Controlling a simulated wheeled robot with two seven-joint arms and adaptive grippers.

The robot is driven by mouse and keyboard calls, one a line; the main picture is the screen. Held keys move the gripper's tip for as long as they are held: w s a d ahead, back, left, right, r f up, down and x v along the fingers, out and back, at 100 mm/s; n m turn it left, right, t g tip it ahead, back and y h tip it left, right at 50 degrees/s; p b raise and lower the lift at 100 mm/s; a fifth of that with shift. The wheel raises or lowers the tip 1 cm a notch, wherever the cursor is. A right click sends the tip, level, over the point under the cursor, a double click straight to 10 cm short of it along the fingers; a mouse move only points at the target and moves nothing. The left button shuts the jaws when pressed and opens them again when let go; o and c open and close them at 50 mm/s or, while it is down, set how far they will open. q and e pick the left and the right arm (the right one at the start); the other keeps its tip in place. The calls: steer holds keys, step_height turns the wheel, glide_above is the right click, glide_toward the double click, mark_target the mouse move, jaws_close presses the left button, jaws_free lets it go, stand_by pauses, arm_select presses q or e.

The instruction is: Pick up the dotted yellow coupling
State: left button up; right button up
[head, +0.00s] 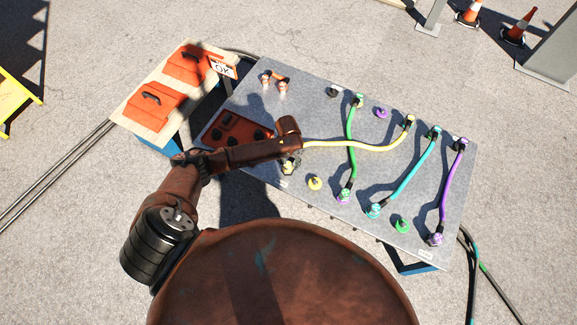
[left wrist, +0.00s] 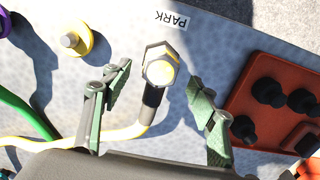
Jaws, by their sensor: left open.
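A yellow coupling (left wrist: 160,66) with a hexagonal metal rim stands at the PARK label in the left wrist view, joined through a black sleeve to a yellow cable (head: 350,147). In the head view this end (head: 288,168) is partly hidden by my left arm. The cable's other yellow end (head: 409,121) is on the right part of the panel. I cannot make out dots on either end. My left gripper (left wrist: 159,75) is open, its green-grey fingers on either side of the coupling, with gaps visible on both sides. My right gripper is not in view.
The grey panel (head: 320,100) carries green, teal and purple cables. A loose yellow socket (head: 315,183) is beside the parked end. A red tray (left wrist: 262,118) with black knobs lies close to my gripper. A wooden table (head: 143,104) with orange boxes stands at left.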

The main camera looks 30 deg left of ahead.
mark_target(288, 164)
arm_select(q)
step_height(288, 164, down, 4)
steer(key=shift+w+r+b, duration=0.1)
steer(key=shift+b, duration=0.45)
steer(key=shift+r, duration=0.1)
steer(key=shift+c, duration=0.6)
steer(key=c, duration=1.3)
